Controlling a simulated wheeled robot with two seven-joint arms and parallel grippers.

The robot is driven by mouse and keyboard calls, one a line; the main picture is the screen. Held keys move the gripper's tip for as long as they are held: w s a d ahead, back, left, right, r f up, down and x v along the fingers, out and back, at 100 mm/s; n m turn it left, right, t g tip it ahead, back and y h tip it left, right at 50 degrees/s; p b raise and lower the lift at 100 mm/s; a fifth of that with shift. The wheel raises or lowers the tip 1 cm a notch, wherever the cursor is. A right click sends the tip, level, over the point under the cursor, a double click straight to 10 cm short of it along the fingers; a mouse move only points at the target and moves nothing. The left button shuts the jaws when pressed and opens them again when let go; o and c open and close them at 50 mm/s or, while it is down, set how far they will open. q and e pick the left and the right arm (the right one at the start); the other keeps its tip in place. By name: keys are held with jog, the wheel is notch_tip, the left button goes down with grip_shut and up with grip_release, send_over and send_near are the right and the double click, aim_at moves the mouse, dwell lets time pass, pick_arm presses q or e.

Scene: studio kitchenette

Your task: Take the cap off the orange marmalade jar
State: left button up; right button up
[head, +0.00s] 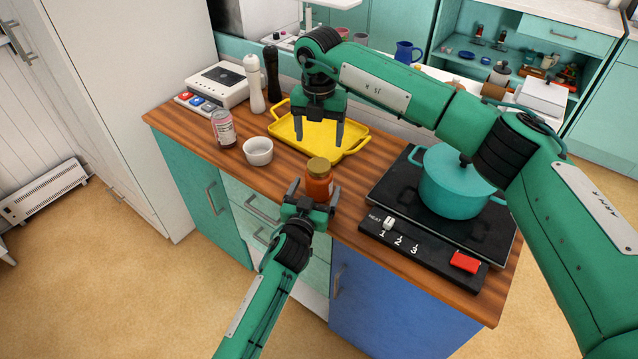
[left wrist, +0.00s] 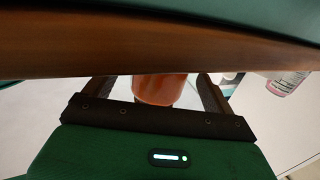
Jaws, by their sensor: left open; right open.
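The orange marmalade jar (head: 320,188) stands upright near the front edge of the counter, with its gold cap (head: 318,166) on. My left gripper (head: 313,192) is open at the front of the jar, its fingers low on either side of it. In the left wrist view the jar's orange body (left wrist: 158,89) shows between the open fingers (left wrist: 157,92); its cap is out of sight there. My right gripper (head: 319,138) is open and empty, pointing down behind the jar and over the yellow tray.
The yellow tray (head: 357,149), a white bowl (head: 258,151) and a pink-labelled bottle (head: 223,130) lie behind and left of the jar. A teal pot (head: 452,185) stands on the black hob (head: 393,189) to the right. The wooden counter edge (left wrist: 90,50) crosses the left wrist view.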

aim_at(319, 164)
pick_arm(q)
jog(key=shift+x, duration=2.5)
jog(key=shift+c, duration=0.5)
jog(key=c, duration=1.8)
grip_shut()
pick_arm(e)
jog(key=m, duration=0.3)
jog(key=shift+m, duration=0.4)
jog(key=m, duration=0.4)
jog(key=shift+a+m, duration=0.1)
jog(key=shift+m, duration=0.2)
jog(key=m, duration=0.4)
jog(key=shift+m, duration=0.4)
jog(key=m, duration=0.4)
jog(key=shift+m, duration=0.3)
jog(key=shift+f, duration=4)
